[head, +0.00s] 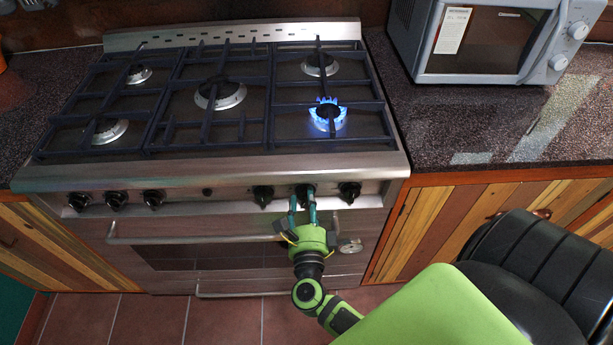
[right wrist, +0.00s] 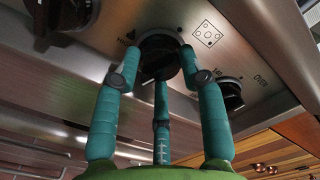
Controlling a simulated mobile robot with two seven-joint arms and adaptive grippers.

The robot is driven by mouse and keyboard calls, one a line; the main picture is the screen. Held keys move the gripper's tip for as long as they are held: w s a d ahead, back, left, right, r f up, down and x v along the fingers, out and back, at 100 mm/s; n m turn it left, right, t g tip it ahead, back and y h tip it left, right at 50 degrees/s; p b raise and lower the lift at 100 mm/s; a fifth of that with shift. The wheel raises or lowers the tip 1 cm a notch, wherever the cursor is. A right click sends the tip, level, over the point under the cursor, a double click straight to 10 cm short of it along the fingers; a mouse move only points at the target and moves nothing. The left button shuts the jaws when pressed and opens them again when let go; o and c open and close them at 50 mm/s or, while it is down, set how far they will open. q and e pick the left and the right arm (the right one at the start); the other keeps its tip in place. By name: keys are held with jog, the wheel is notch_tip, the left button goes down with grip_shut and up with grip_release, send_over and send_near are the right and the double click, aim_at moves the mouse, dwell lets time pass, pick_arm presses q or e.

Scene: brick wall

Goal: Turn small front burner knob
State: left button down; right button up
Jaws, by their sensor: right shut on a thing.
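My right gripper (head: 302,193) is at the stove's front panel, with its teal fingers around a black knob (right wrist: 158,56). In the right wrist view two fingers are at the knob's sides and one is below it; the gripper (right wrist: 161,62) is shut on it. In the head view the fingers partly cover this knob, the middle one of the right-hand group. The front right burner (head: 328,117) burns with a blue flame. The other burners show no flame. My left gripper is not in view.
Neighbouring knobs sit close on both sides: one to the left (head: 263,196) and one to the right (head: 349,192), by an "OVEN" label. The oven handle (head: 220,239) runs below the panel. A microwave (head: 480,45) stands on the right counter (head: 450,120).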

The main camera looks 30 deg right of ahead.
jog(key=shift+w+a+r+n+p, duration=0.1)
jog(key=shift+w+r+n+p, duration=0.15)
jog(key=shift+n, duration=0.35)
jog(key=o, duration=1.2)
jog(key=shift+a, duration=0.1)
jog(key=shift+c, duration=0.2)
jog(key=shift+f, duration=0.15)
jog(key=shift+s, duration=0.15)
jog(key=shift+s+a+f, duration=0.1)
jog(key=shift+s, duration=0.15)
jog(key=v, duration=1.1)
jog(key=shift+s+a, duration=0.1)
